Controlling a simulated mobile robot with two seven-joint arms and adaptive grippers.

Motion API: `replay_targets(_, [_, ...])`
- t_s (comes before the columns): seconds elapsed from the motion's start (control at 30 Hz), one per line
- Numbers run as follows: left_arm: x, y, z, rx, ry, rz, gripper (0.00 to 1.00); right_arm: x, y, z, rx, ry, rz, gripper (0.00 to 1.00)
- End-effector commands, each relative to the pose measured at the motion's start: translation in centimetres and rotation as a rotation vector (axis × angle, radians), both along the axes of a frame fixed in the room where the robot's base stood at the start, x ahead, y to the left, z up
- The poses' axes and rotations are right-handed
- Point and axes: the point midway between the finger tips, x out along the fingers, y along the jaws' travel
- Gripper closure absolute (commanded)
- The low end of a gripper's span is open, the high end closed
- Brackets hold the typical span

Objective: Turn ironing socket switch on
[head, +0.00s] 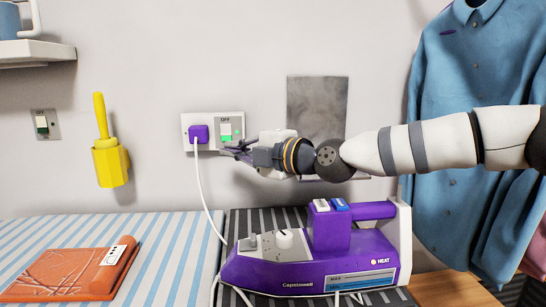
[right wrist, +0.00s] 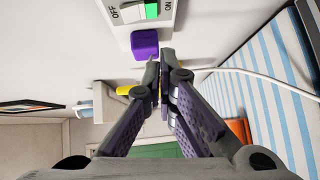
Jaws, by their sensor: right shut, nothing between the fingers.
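The white ironing socket (head: 188,122) is on the wall, with a purple plug (head: 199,134) in its left half. Its switch (head: 225,129) is a white rocker with OFF printed above. In the right wrist view, the switch (right wrist: 139,12) has a green part on the side marked ON. My right gripper (head: 226,149) is shut and empty, its fingertips just below the switch in the head view. Contact with the socket cannot be told. The fingertips (right wrist: 160,62) appear near the purple plug (right wrist: 145,43) in the right wrist view. My left gripper is not in view.
A purple iron (head: 300,265) stands on a dark striped mat below, its white cord (head: 203,190) rising to the plug. A grey metal plate (head: 317,100) and a blue shirt (head: 470,130) are to the right. A yellow holder (head: 110,162) and another switch (head: 43,124) are left.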

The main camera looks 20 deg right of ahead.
Motion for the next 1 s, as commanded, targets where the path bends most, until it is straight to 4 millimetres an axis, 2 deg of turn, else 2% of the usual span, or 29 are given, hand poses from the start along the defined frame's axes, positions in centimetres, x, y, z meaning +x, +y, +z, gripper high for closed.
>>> replay_targets(0.03, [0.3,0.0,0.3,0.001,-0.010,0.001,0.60,-1.2,-0.9,0.6,0.005,-0.006,-0.004,1.00])
replay_targets(0.2, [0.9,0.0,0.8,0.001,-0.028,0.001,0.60,-4.6,-2.8,0.2,0.005,-0.006,-0.004,1.00])
replay_targets(0.4, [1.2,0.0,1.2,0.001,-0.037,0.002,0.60,-7.0,-4.2,-0.2,0.004,-0.006,-0.004,1.00])
replay_targets(1.0, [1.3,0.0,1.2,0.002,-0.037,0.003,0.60,-7.6,-4.2,-0.6,0.006,0.001,0.003,1.00])
